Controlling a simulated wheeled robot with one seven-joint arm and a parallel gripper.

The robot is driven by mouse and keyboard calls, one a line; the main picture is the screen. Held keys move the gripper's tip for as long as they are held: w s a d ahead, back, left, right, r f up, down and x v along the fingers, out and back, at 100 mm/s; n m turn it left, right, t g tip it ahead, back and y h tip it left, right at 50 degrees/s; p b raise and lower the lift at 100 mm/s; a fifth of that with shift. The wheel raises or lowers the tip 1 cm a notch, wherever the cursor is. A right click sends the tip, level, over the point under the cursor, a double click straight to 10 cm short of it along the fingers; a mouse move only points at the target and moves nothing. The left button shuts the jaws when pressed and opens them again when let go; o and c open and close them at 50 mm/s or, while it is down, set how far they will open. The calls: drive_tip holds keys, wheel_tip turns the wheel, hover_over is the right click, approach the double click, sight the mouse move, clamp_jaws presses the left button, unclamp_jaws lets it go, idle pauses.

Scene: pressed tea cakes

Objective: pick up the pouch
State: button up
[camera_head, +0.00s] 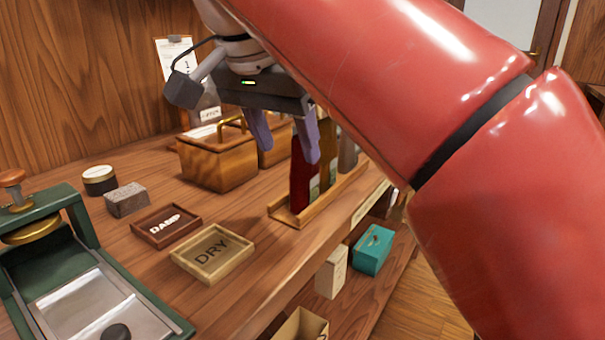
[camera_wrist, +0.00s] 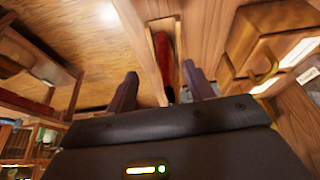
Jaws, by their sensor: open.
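A dark red pouch (camera_head: 302,180) stands upright in a narrow wooden rack (camera_head: 285,217) on the counter. Other upright packets, one olive-brown (camera_head: 328,150) and one greyish (camera_head: 347,155), stand behind it in the rack, partly hidden by my arm. My gripper (camera_head: 287,143) is open, its two purple-grey fingers pointing down near the top of the red pouch. In the wrist view, the red pouch (camera_wrist: 164,45) shows ahead, in line with the gap between the open fingers (camera_wrist: 161,70). I cannot tell whether the fingers touch it.
Wooden boxes with brass handles (camera_head: 217,160) stand left of the rack. The DAMP tray (camera_head: 166,226), DRY tray (camera_head: 213,254), grey block (camera_head: 126,200), round tin (camera_head: 99,180) and green press (camera_head: 70,215) lie further left. A teal box (camera_head: 372,250) sits on a lower shelf.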

sight(293, 167)
drive_tip(key=x, duration=0.3)
drive_tip(key=b+x, duration=0.1)
drive_tip(key=x, duration=0.3)
drive_tip(key=shift+w+a+f, duration=0.15)
drive_tip(key=shift+w+f, duration=0.05)
drive_tip(key=shift+w, duration=0.1)
drive_tip(key=c, duration=1)
drive_tip(key=shift+r, duration=0.1)
drive_tip(key=shift+c, duration=0.2)
